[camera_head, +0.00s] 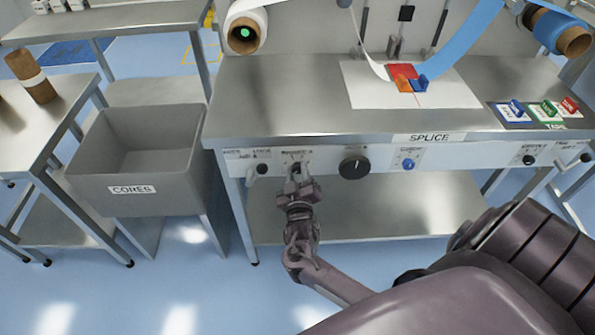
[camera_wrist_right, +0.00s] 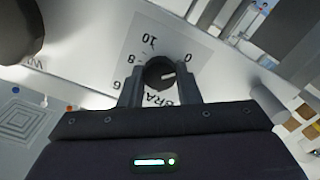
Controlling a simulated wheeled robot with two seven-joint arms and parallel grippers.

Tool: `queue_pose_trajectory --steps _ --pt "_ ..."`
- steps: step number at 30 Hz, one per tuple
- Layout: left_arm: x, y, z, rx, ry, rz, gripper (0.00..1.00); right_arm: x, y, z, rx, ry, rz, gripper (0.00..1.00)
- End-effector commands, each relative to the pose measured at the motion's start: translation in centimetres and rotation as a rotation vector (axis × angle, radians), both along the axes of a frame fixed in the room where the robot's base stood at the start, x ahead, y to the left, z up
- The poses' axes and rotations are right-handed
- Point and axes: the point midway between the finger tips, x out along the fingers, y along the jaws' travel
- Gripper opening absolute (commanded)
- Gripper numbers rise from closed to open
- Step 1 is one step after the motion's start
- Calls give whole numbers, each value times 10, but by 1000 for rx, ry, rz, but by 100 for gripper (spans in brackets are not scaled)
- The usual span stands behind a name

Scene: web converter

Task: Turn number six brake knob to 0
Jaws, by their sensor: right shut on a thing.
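The brake knob is a round black dial with a white pointer line. In the right wrist view the knob (camera_wrist_right: 157,68) sits on a white scale plate, with 10, 8, 6 and 0 readable upside down. Its pointer line aims to the right, close to the 0 mark. My right gripper (camera_wrist_right: 160,82) has one finger on each side of the knob and is shut on it. In the head view my right gripper (camera_head: 297,174) reaches the front panel under the table's left part and hides most of the knob. My left gripper is not in view.
A larger black knob (camera_head: 355,167) is right of the gripper, and a small dark knob (camera_head: 262,169) is left of it. Further right are a blue knob (camera_head: 408,164) and another black knob (camera_head: 529,160). A grey CORES bin (camera_head: 140,190) stands left.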

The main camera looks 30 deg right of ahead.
Motion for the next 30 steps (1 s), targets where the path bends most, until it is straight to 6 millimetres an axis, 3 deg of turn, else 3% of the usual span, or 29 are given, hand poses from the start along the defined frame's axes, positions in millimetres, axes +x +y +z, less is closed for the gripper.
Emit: queue_pose_trajectory --steps 10,11,15,25,30 --pt "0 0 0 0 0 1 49 0 0 1 -5 1 0 7" --pt "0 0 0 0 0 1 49 0 0 1 -5 1 0 32" --pt "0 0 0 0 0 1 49 0 0 0 -4 1 1 51" --pt "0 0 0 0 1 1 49 -3 2 -1 -2 2 1 52" --pt "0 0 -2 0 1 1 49 -22 14 -2 0 3 2 52"
